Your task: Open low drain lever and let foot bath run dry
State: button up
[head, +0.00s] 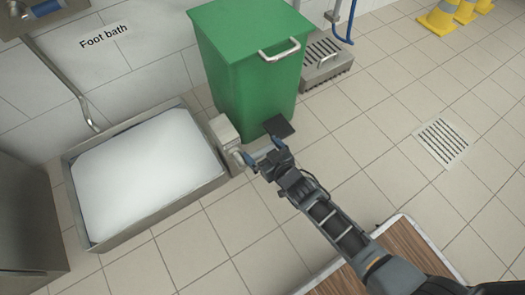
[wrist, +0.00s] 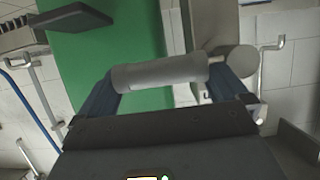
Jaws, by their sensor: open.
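The foot bath (head: 190,200) is a low steel tray at the left of the head view, full of whitish liquid. A pale box (head: 224,130) stands at its right side, by the green bin. A grey lever (head: 237,154) shows small in front of that box. In the wrist view the lever's grey cylindrical grip (wrist: 155,73) lies across between my fingertips, with a round knob (wrist: 240,58) by the right finger. My gripper (head: 262,151) is low by the lever, its blue fingers apart on either side of the grip. Contact cannot be told.
The green bin (head: 255,75) with a black pedal (head: 279,126) stands just behind my gripper. A steel pipe (head: 65,75) runs down to the bath. A floor grate (head: 441,142) and yellow cones (head: 440,18) lie to the right.

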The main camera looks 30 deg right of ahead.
jog(key=shift+w, duration=0.1)
jog(key=c, duration=1.2)
